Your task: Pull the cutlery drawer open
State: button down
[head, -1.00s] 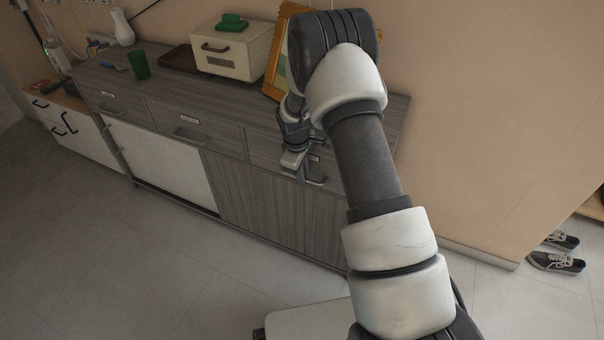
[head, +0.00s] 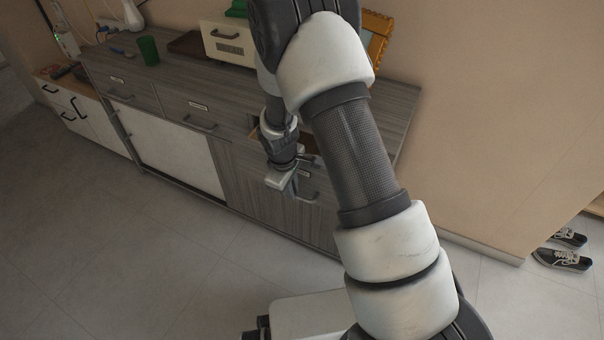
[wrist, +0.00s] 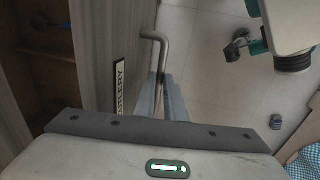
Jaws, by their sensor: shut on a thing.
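The cutlery drawer (head: 316,186) is the right-hand drawer of the grey wood sideboard. It stands partly open, with a strip of brown interior showing behind its front. In the wrist view its front (wrist: 95,45) carries a label (wrist: 119,86) partly reading "CUTLERY". Its bar handle (wrist: 155,38) sticks out from the front. My gripper (head: 288,187) is at this handle, and in the wrist view its fingers (wrist: 163,100) are shut on the bar. Inside the drawer, at the left of the wrist view, a small blue item (wrist: 67,25) shows; most contents are dark or hidden.
The sideboard top (head: 190,75) holds a green cup (head: 148,50) and a cream bread box (head: 228,42). A picture frame (head: 376,38) stands behind my arm. Two closed drawers lie to the left. The floor (head: 130,240) before the sideboard is clear; shoes (head: 563,259) lie far right.

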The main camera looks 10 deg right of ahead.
jog(key=s+a+b, duration=0.1)
jog(key=s+a, duration=0.5)
jog(key=s, duration=0.2)
jog(key=c, duration=1.8)
grip_release()
jog(key=shift+c, duration=0.2)
jog(key=s+r+p, duration=0.1)
jog(key=r, duration=0.4)
jog(key=s+a+r+p, duration=0.1)
jog(key=r, duration=0.5)
jog(key=s+a+r+p, duration=0.1)
jog(key=r+p, duration=0.1)
jog(key=r, duration=0.4)
jog(key=shift+r, duration=0.1)
